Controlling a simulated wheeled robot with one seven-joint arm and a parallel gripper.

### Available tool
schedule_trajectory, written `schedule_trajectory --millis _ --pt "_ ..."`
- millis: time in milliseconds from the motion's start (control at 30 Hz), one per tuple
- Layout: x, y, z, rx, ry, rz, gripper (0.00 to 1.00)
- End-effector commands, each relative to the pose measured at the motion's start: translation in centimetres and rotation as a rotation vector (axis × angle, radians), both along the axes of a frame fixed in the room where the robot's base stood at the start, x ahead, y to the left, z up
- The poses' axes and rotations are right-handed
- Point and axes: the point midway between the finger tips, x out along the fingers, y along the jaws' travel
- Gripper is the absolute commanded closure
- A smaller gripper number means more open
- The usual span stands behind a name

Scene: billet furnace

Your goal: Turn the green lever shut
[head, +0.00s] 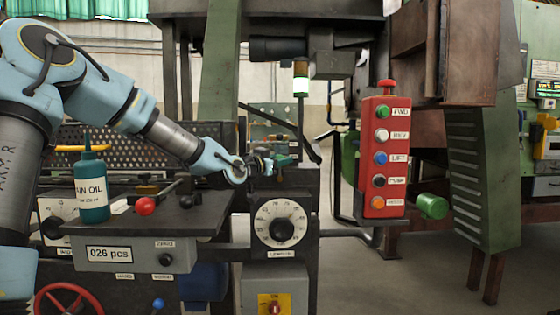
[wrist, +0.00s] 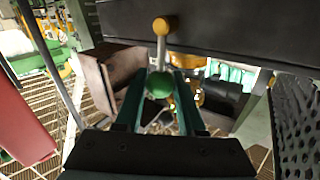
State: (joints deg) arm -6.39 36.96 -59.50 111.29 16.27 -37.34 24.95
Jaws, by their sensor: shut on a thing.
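The green lever shows in the wrist view as a green ball knob (wrist: 159,84) on a short metal rod. The rod runs up to a yellow-orange round end (wrist: 162,26) against a dark housing. My gripper (wrist: 158,78) has its two teal fingers on either side of the green knob and is shut on it. In the head view my gripper (head: 278,161) is above the dial post, at the end of my outstretched arm. The lever is too small and covered there to make out clearly.
Below my gripper is a white dial (head: 281,222). To the right hangs a red button box (head: 384,160), with a green cylinder (head: 432,206) beside it. To the left, a teal oil bottle (head: 91,188) and a red ball knob (head: 145,206) stand near my arm.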

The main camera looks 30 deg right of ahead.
Motion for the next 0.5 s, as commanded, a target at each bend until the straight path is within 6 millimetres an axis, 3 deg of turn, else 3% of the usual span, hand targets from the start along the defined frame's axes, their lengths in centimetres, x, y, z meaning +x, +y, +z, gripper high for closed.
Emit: schedule_trajectory --millis 500 --pt "-0.15 -0.20 0.02 0.021 -0.012 -0.002 1.00"
